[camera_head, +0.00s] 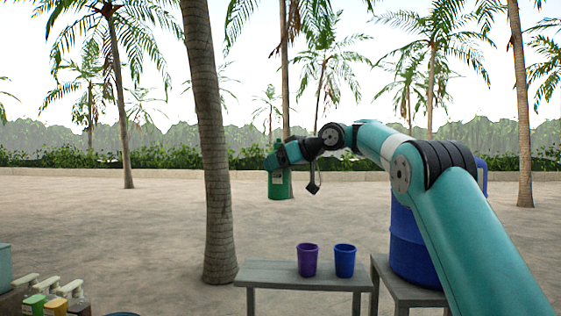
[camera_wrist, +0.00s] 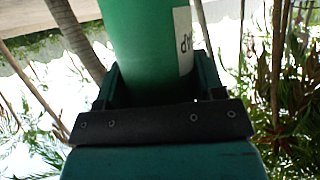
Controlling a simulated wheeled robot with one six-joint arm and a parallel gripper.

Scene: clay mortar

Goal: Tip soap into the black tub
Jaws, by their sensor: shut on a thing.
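My gripper (camera_head: 274,163) is shut on a green container (camera_head: 279,187) with a white label, held up in the air left of the arm. In the wrist view the green container (camera_wrist: 145,40) sits between my two fingers (camera_wrist: 155,78). Part of its label shows, with a few dark letters. The container looks roughly upright in the head view. Whether it holds soap cannot be seen. No black tub shows clearly; only a dark rim (camera_head: 122,314) peeks in at the bottom edge of the head view.
A purple cup (camera_head: 307,260) and a blue cup (camera_head: 345,261) stand on a grey table (camera_head: 270,275). A large blue barrel (camera_head: 408,245) stands on another table at right, partly behind my arm. A palm trunk (camera_head: 210,150) rises left of the gripper.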

